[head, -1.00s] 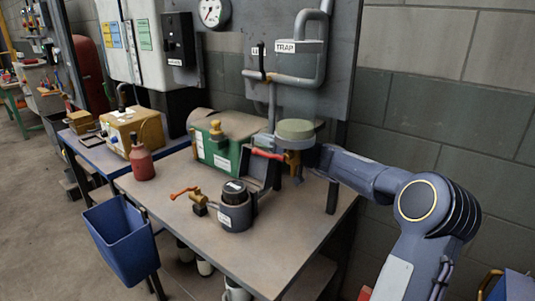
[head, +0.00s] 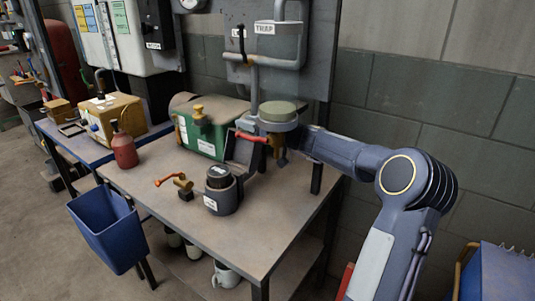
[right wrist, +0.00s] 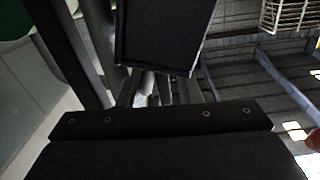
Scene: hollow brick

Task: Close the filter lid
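The filter is a round grey pot (head: 221,198) with a white label, standing on the bench. A dark cylinder (head: 219,176) shows in its open top. A dark flat panel (head: 244,151), which looks like the lid, stands raised behind the pot. A dark framed panel (right wrist: 160,38), probably the same lid, fills the top of the right wrist view. My left gripper is out of view.
A brass valve with an orange handle (head: 176,183) lies left of the pot. A red bottle (head: 124,150) stands further left. The bench front (head: 235,238) is clear.

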